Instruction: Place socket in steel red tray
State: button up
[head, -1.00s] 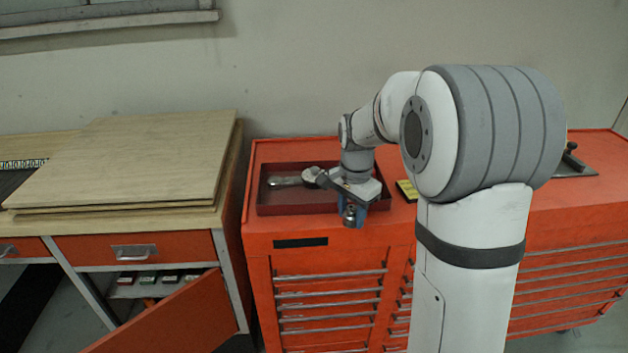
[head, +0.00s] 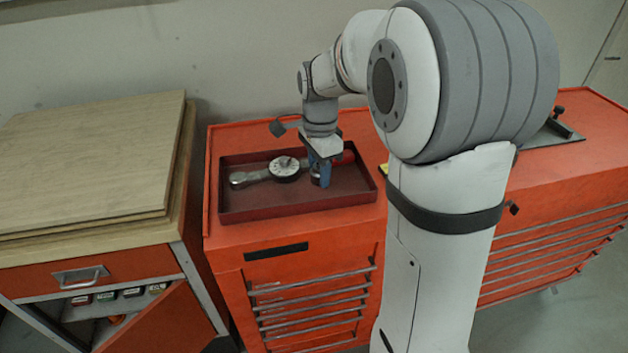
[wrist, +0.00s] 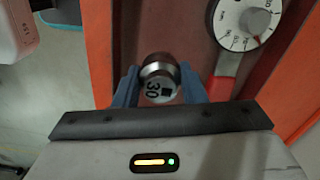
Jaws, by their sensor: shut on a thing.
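My gripper (wrist: 159,90) is shut on a steel socket (wrist: 158,68) marked "30", held between its blue fingers in the wrist view. In the head view my gripper (head: 321,170) is over the right part of the dark red tray (head: 290,208), and the socket (head: 319,180) shows at the fingertips. I cannot tell whether the socket touches the tray floor. The tray also shows in the wrist view (wrist: 125,25). My arm hides the area behind the gripper.
A torque wrench with a round dial (head: 284,167) lies in the tray, close to the left of my gripper. The tray stands on an orange tool cabinet (head: 225,235). A wooden workbench (head: 90,165) is at the left.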

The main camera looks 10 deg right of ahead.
jog(key=shift+f, duration=1.8)
jog(key=o, duration=1.1)
jog(key=shift+f, duration=0.1)
notch_tip(320, 180, up, 12)
jog(key=shift+f, duration=0.1)
jog(key=shift+s+r, duration=0.2)
jog(key=shift+s, duration=0.1)
jog(key=s+f+n+t, duration=0.1)
jog(key=s+f+n, duration=0.2)
jog(key=s+n, duration=0.4)
jog(key=s+f+n+t, duration=0.1)
jog(key=s+f+n, duration=0.2)
jog(key=s+n, duration=0.5)
jog(key=s, duration=0.5)
jog(key=shift+f+t, duration=0.3)
jog(key=shift+t, duration=0.1)
